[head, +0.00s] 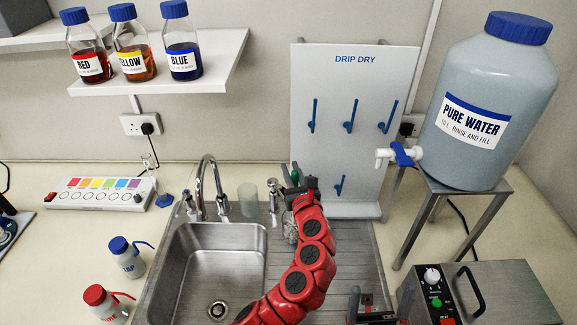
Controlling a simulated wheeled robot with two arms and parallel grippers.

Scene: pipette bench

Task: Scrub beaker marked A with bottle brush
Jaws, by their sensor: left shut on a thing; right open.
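My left gripper (299,185) is above the back right of the sink, in front of the drip-dry board. It is shut on a thin upright thing with a green top, which looks like the bottle brush (290,227); its pale lower part hangs below and is partly hidden by my red arm. A clear glass vessel (248,199), probably a beaker, stands behind the sink to the left of the gripper. I cannot read any mark A on it. My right gripper (366,300) is open and empty at the bottom edge, over the draining side.
The empty sink basin (218,262) has a tall tap (208,183) at its back. The drip-dry board (352,100) has several blue pegs, all empty. A pure water carboy (485,110) stands on a steel stand at right. Wash bottles (124,258) stand left of the sink.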

